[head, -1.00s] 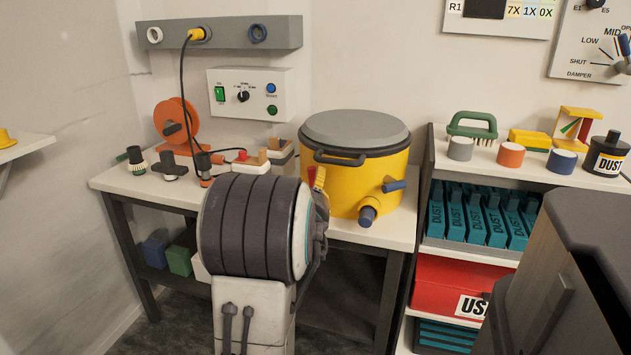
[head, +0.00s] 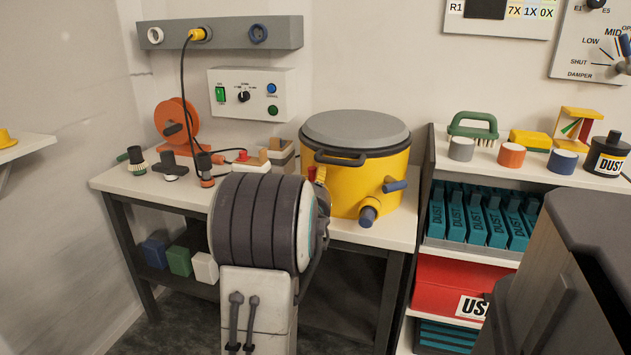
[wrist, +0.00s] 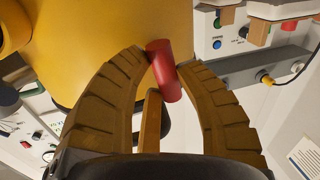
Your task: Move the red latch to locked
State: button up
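The red latch (wrist: 165,82) shows in the wrist view as a short red cylinder beside the yellow drum (wrist: 95,30). My gripper (wrist: 163,62) has one ribbed finger on each side of the latch, and both fingertips appear to touch it. In the head view a small red piece of the latch (head: 312,174) shows at the left side of the yellow drum (head: 350,190), just above my arm. The drum has a grey lid (head: 355,129). My arm hides most of the gripper there, and I cannot read the latch's locked position.
The drum stands on a white bench (head: 375,233). A black cable, an orange reel (head: 176,120) and small fittings are to the left. A control box (head: 250,95) is on the wall behind. A shelf unit (head: 428,215) with teal boxes stands at the right.

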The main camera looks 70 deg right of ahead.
grip_shut()
jog(key=shift+f+b, duration=0.1)
jog(key=shift+b, duration=0.2)
jog(key=shift+f+b, duration=0.1)
jog(key=shift+b, duration=0.35)
jog(key=shift+s+m+b, duration=0.1)
jog(key=shift+m+b, duration=0.55)
jog(key=shift+m, duration=0.05)
jog(key=shift+r, duration=0.2)
jog(key=o, duration=0.5)
grip_release()
